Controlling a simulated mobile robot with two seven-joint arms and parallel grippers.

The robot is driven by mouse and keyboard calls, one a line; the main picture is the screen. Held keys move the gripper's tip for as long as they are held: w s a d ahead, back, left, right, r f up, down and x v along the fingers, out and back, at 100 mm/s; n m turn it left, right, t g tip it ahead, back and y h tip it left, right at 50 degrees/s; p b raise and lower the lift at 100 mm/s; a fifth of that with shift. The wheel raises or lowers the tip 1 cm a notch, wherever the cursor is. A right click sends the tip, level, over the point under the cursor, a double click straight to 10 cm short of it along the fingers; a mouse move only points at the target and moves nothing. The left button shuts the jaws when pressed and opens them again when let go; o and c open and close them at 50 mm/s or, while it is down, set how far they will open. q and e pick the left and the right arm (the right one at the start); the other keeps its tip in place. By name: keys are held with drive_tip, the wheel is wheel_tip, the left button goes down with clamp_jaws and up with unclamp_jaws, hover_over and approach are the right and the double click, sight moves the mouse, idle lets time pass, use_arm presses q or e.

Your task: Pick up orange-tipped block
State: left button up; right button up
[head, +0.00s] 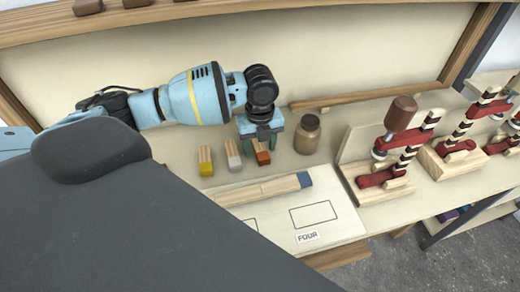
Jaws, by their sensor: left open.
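The orange-tipped block (263,157) lies on the pale bench, its orange end toward me. It is the rightmost of three short wooden blocks. My left gripper (260,143) points down over its far part, with one finger on each side. The gripper is open, and its body hides the far end of the block. I cannot tell whether the fingers touch it. My right gripper is not in view.
A white-tipped block (234,156) and a yellow-tipped block (206,162) lie left of it. A brown jar (307,134) stands close on the right. A long blue-ended block (265,190) lies in front, near a board marked FOUR (338,225). Red clamp stands (385,178) are farther right.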

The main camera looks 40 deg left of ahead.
sight(260, 148)
use_arm(q)
drive_tip(key=shift+f, duration=0.1)
drive_tip(key=shift+c, duration=0.2)
drive_tip(key=c, duration=1)
drive_tip(key=shift+c, duration=0.2)
drive_tip(key=shift+r, duration=0.7)
wheel_tip(260, 148, up, 2)
drive_tip(key=shift+r, duration=0.25)
drive_tip(key=s+a, duration=0.1)
drive_tip(key=s, duration=0.4)
drive_tip(key=s+a, duration=0.1)
drive_tip(key=s, duration=0.4)
drive_tip(key=s+a+r, duration=0.1)
drive_tip(key=s, duration=0.4)
drive_tip(key=shift+s+a+p, duration=0.15)
drive_tip(key=shift+s+p, duration=0.15)
drive_tip(key=shift+p, duration=0.05)
